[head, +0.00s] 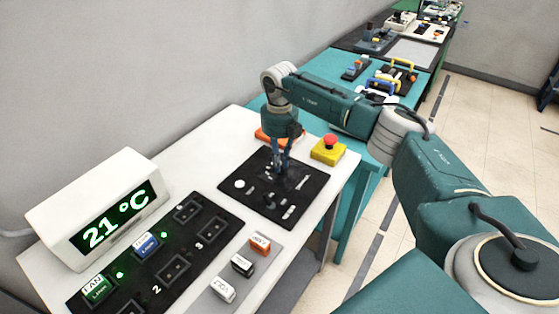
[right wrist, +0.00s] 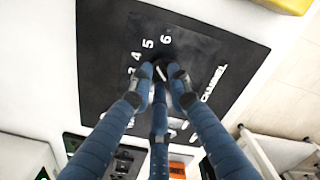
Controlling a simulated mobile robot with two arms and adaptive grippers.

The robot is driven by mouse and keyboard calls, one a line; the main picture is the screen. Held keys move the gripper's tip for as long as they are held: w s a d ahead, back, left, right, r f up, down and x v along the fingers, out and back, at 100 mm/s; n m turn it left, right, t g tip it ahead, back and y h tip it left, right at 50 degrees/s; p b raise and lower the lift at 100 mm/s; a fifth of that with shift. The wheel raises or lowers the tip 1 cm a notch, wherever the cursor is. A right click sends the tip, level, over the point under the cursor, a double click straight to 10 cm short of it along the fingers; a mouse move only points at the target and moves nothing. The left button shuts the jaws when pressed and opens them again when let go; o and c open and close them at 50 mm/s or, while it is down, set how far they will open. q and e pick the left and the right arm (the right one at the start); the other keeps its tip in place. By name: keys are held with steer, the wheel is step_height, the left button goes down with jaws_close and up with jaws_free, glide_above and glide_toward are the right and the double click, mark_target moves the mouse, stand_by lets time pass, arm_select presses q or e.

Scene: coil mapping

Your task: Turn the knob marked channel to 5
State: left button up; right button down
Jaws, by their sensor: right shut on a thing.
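The black panel (head: 312,184) lies on the white table, with white markings on it. In the right wrist view the panel (right wrist: 110,30) shows the label CHANNEL (right wrist: 213,82) and an arc of numbers, with 4, 5 and 6 readable. My right gripper (head: 281,172) reaches down onto the panel. In the right wrist view its blue fingers (right wrist: 160,78) are closed around the dark channel knob, which is mostly hidden between them. I cannot tell which number the knob points at. My left gripper is not in view.
A yellow box with a red button (head: 328,148) stands just behind the panel, with an orange thing (head: 267,137) beside it. A white display reading 21 °C (head: 100,212) stands left. A black socket board (head: 208,235) and several labelled blocks (head: 243,265) lie nearer.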

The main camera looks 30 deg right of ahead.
steer(key=shift+w+r, duration=0.2)
steer(key=c, duration=1.6)
jaws_free()
steer(key=shift+c, duration=0.2)
steer(key=shift+s, duration=0.1)
steer(key=shift+f, duration=0.1)
step_height(320, 180, up, 12)
